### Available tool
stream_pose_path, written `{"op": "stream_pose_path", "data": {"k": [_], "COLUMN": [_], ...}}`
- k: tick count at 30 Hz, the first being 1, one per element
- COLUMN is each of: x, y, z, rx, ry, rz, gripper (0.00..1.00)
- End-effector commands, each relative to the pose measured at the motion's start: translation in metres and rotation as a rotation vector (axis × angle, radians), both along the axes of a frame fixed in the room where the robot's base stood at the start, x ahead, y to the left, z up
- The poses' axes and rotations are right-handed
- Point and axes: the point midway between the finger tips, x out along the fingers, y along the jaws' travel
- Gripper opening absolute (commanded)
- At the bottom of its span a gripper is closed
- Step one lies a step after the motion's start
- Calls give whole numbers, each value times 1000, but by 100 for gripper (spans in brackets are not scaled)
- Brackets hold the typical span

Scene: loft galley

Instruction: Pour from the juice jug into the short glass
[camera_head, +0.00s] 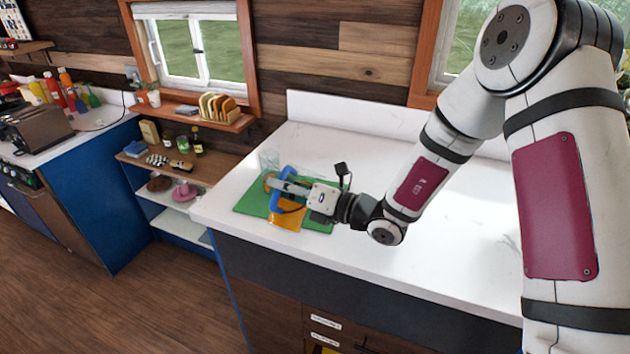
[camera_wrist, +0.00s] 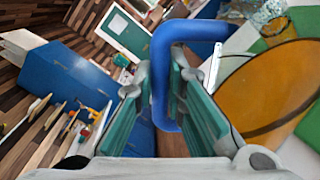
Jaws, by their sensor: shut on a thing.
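My gripper (camera_head: 283,188) is over the green mat on the counter. In the wrist view its two green-padded fingers (camera_wrist: 166,90) are on either side of the thick blue handle of the juice jug, shut on it. The jug's amber body (camera_wrist: 272,92) fills the right of the wrist view. In the head view the blue handle (camera_head: 275,204) shows beside my fingers, and the gripper hides part of the jug. A clear glass (camera_head: 268,159) stands just beyond the jug; it also shows at the wrist view's top right (camera_wrist: 268,12). I cannot tell the jug's tilt exactly.
The green mat (camera_head: 248,205) lies near the white counter's (camera_head: 450,270) left end. The counter is clear to the right. A toast rack (camera_head: 217,106) stands on the window ledge. A lower shelf unit (camera_head: 170,170) holds small items left of the counter.

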Motion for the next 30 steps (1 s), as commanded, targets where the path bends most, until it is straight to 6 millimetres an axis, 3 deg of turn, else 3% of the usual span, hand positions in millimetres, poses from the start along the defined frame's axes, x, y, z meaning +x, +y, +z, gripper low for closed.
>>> {"op": "stream_pose_path", "data": {"k": [30], "x": [5], "y": [-2], "z": [6], "rx": [32], "ry": [59], "rz": [0], "gripper": [0]}}
